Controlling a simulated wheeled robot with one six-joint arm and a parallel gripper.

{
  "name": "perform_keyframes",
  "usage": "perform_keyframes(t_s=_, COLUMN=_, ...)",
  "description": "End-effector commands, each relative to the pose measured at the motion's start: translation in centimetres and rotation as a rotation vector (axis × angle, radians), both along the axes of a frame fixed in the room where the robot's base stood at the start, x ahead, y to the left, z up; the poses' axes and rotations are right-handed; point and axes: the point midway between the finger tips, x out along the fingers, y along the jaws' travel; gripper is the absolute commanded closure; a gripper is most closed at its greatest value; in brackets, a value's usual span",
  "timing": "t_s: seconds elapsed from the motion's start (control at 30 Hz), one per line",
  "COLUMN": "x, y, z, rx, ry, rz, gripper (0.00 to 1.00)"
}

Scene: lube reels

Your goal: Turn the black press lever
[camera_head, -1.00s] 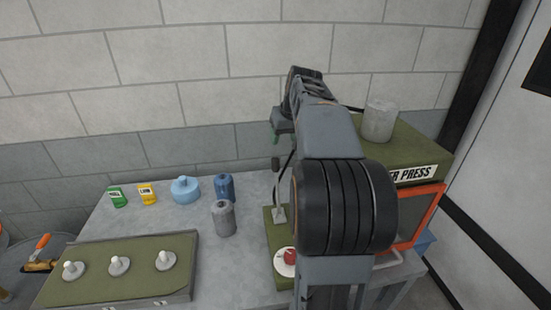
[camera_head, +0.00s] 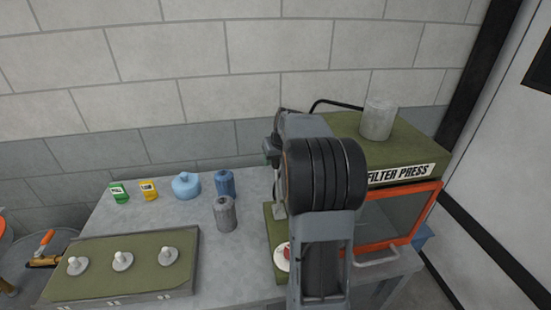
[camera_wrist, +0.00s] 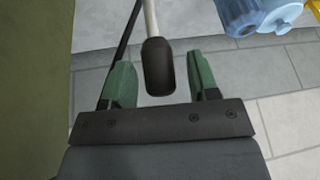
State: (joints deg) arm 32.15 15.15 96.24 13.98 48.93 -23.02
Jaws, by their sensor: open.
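The black press lever shows in the wrist view as a dark rounded knob (camera_wrist: 159,68) on a pale rod. The knob is between the two green fingers of my gripper (camera_wrist: 163,82), with a gap on each side. My gripper is open; I cannot tell whether it touches the knob. In the head view my arm hides the knob and most of my gripper. The lower end of the lever rod (camera_head: 279,208) shows beside the green filter press (camera_head: 400,145), which has an orange-framed window.
A red button (camera_head: 286,250) on a white disc sits at the press's front left, partly behind my arm. A grey canister (camera_head: 225,214), blue canister (camera_head: 225,184) and blue round jug (camera_head: 186,186) stand to the left. A green panel with several knobs (camera_head: 120,290) lies at the front left.

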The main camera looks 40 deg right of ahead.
Motion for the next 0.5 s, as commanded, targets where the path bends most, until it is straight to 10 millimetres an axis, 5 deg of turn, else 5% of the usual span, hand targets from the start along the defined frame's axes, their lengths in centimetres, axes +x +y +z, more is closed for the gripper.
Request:
perform_keyframes(t_s=0.23, x=0.03, y=0.00, z=-0.06, rx=0.000, ry=0.000, rz=0.000, gripper=0.45)
perform_keyframes(t_s=0.5, x=0.01, y=-0.01, z=-0.04, rx=0.000, ry=0.000, rz=0.000, gripper=0.70)
